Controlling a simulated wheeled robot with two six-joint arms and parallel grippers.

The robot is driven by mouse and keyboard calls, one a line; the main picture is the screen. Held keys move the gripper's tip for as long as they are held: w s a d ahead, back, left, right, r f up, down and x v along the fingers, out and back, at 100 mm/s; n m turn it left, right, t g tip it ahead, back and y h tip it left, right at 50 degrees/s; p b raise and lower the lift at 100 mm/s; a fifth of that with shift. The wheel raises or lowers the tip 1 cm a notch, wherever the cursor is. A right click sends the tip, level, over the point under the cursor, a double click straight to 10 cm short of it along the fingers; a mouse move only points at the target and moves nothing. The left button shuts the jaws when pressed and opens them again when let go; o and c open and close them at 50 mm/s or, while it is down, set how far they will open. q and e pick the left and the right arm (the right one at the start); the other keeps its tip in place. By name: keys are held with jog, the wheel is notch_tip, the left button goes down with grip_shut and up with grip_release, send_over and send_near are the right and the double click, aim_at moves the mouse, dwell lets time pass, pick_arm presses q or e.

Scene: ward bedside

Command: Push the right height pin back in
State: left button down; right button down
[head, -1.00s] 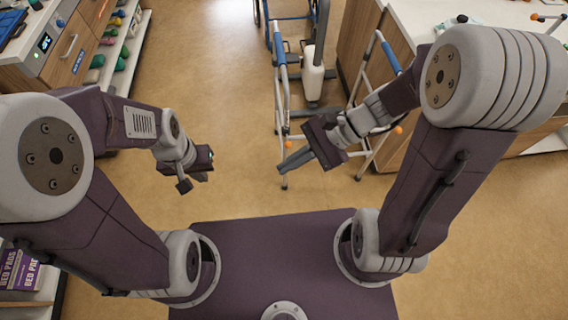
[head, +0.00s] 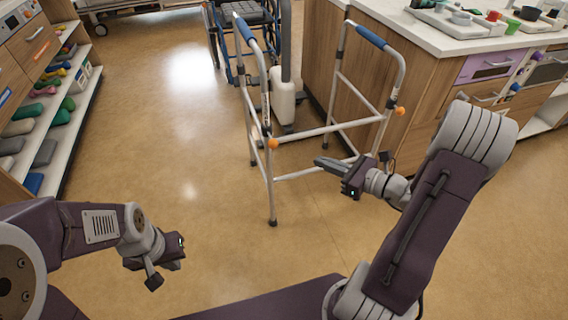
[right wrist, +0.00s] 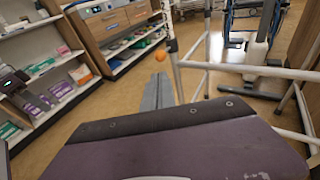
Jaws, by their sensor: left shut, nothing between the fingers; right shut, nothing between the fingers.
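A grey metal walker with blue grips (head: 372,36) stands ahead, slightly right of centre. An orange height pin (head: 399,110) sticks out at the side of its right front leg; how far it is out I cannot tell. Another orange pin (head: 272,143) is on the left front leg and also shows in the right wrist view (right wrist: 160,55). My right gripper (head: 319,162) is shut and empty, pointing left in front of the walker, below and left of the right pin, apart from it. Its grey fingers (right wrist: 157,93) show in the wrist view. My left gripper (head: 154,282) is shut and empty at lower left.
A wooden cabinet with a white counter (head: 440,40) stands right of and behind the walker. A wheelchair (head: 236,40) and a pole with a white base (head: 284,104) stand behind it. Shelves (head: 75,110) line the left. The floor between left shelves and walker is clear.

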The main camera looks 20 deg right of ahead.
aim_at(277, 145)
dwell(0.3)
jog(key=b+x, duration=0.5)
jog(key=x, duration=0.9)
jog(key=shift+s, duration=0.1)
